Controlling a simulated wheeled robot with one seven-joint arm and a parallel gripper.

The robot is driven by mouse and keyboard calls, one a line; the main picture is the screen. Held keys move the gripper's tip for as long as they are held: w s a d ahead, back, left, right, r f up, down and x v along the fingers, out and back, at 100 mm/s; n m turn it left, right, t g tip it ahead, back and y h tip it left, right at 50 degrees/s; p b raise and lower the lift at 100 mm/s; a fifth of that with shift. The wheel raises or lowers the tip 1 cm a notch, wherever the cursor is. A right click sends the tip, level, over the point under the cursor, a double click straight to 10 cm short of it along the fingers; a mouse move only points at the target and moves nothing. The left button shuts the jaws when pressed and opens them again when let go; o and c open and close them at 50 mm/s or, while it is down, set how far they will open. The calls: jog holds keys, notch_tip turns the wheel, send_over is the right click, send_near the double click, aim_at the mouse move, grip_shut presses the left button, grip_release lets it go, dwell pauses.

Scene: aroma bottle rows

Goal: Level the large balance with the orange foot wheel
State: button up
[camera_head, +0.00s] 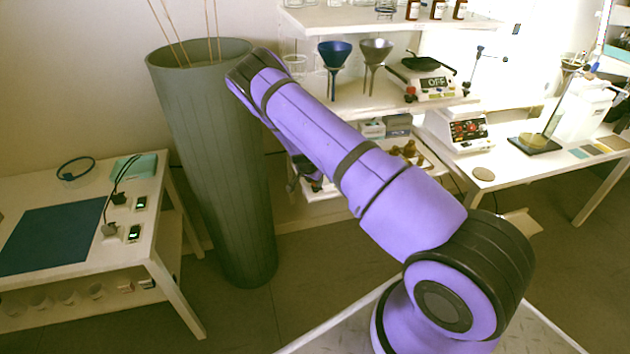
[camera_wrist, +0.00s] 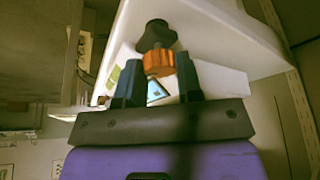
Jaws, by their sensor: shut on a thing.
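In the wrist view, an orange foot wheel (camera_wrist: 160,63) sits between the two dark fingers of my gripper (camera_wrist: 160,76), which are shut on its sides. A dark lobed foot (camera_wrist: 156,36) adjoins the wheel. A white body (camera_wrist: 222,80) lies behind the fingers, and a small blue-and-white label or window shows between them. I cannot tell its full shape or whether it is level. In the head view, my arm hides the wheel and most of the gripper by the lower shelf.
A tall grey-green bin (camera_head: 213,170) stands close left of my arm. Blue and grey funnels are on the shelf.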

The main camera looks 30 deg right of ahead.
jog(key=shift+m+g, duration=0.3)
jog(key=shift+m, duration=0.5)
jog(key=o, duration=0.9)
jog(key=shift+o, duration=0.2)
jog(key=w+v, duration=0.1)
jog(key=v, duration=0.9)
jog(key=shift+s+a+r, duration=0.25)
jog(key=shift+s+r, duration=0.15)
jog(key=shift+s, duration=0.05)
